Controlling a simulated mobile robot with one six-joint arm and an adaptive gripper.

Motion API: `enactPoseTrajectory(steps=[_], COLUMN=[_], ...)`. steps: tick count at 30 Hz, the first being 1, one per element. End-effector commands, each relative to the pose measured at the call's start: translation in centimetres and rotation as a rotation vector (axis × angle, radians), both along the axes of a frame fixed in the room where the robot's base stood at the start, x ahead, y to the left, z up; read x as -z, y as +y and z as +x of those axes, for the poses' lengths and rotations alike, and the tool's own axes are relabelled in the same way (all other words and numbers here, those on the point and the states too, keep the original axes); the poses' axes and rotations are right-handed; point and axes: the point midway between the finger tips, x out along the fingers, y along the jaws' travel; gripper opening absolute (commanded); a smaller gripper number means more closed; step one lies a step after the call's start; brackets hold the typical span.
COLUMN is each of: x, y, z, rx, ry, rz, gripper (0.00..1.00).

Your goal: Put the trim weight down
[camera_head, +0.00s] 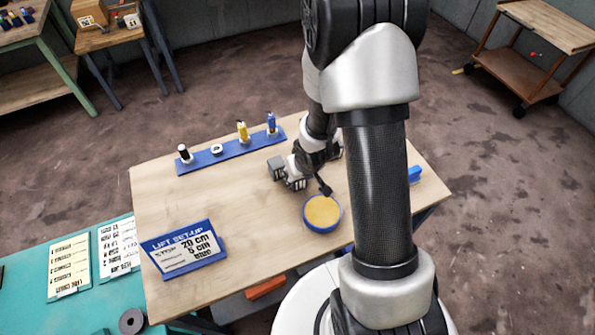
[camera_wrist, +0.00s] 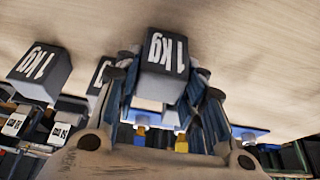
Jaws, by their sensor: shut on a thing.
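My gripper (camera_wrist: 160,92) is shut on a dark block with a white "1 kg" label, the trim weight (camera_wrist: 165,55), in the middle of the wrist view. The wooden table top (camera_wrist: 260,50) is close beyond the block. I cannot tell whether the block touches it. In the head view my gripper (camera_head: 303,165) is low over the table (camera_head: 165,205), partly hidden by my arm. Grey blocks show at it, but I cannot tell which one is held. In the wrist view a second "1 kg" block (camera_wrist: 40,73) is at the left, and another is partly hidden behind a finger.
A round yellow pad with a blue rim (camera_head: 322,212) is close in front of my gripper. A blue strip (camera_head: 230,152) with several small items lies behind left. A "LIFT SET-UP" sign (camera_head: 183,249) stands front left. The table's left middle is clear.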

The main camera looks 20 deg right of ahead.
Motion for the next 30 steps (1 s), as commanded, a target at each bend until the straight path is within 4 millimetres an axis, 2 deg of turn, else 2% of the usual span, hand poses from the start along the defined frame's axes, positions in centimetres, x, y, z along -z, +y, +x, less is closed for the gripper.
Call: enactPoseTrajectory(steps=[9,10,18,30], x=[0.15,0.17,0.12,-0.44], y=[-0.02,0.0,0.0,0.0], z=[0.17,0.01,0.0,-0.01], rx=[0.0,0.0,0.0,0.001], ry=[-0.005,0.0,0.0,0.0], rz=[0.0,0.0,0.0,0.0], gripper=[0.0,0.39,0.57,0.57])
